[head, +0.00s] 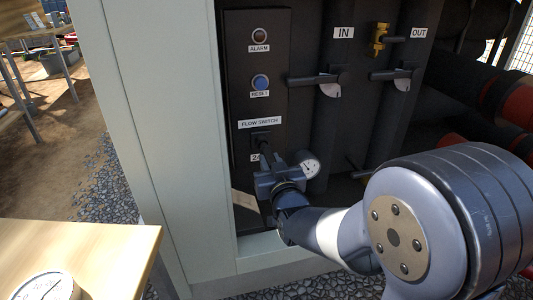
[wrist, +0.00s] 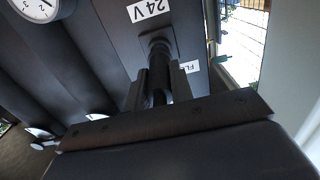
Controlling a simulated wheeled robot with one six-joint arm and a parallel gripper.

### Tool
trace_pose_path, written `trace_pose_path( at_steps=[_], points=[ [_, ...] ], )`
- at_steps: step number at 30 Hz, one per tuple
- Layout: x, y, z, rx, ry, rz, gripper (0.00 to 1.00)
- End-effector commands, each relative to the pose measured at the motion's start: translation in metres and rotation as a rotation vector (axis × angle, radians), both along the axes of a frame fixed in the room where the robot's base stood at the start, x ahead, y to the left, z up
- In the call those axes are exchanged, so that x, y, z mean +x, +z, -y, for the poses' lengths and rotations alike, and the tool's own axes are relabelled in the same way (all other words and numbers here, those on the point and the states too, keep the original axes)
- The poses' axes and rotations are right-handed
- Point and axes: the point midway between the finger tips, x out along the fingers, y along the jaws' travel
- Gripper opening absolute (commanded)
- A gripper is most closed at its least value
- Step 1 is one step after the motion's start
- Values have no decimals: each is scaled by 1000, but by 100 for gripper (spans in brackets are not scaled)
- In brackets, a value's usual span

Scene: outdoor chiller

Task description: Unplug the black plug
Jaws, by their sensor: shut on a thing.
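The black plug (head: 263,145) is at the black socket below the FLOW SWITCH label (head: 260,123) on the dark control panel (head: 240,70). In the wrist view the plug (wrist: 158,62) runs from the socket plate (wrist: 155,30) down between my fingers. My gripper (head: 266,168) is shut on the plug, reaching it from below and in front. In the wrist view my gripper (wrist: 158,88) has one finger on each side of it. The plug's end meets the socket; how deep it sits I cannot tell. My gripper partly hides the 24 V label (head: 254,157).
A round gauge (head: 309,165) is close right of my gripper. Valve handles (head: 318,79) are on pipes farther right. ALARM lamp (head: 260,35) and RESET button (head: 260,82) are above. A pale cabinet frame (head: 165,110) stands left, a wooden table (head: 100,250) at lower left.

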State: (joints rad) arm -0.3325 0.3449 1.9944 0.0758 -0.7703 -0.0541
Motion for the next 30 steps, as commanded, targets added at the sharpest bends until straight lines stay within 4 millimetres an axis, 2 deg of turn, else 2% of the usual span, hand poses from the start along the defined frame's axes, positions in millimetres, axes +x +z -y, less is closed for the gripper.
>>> trace_pose_path(
  at_steps=[12,23,24,30],
  points=[
    [-28,-1,8,0,0,1,0],
    [-32,0,9,0,0,0,0],
    [-32,0,9,0,0,0,20],
    [-32,0,9,0,0,0,3]
  ],
)
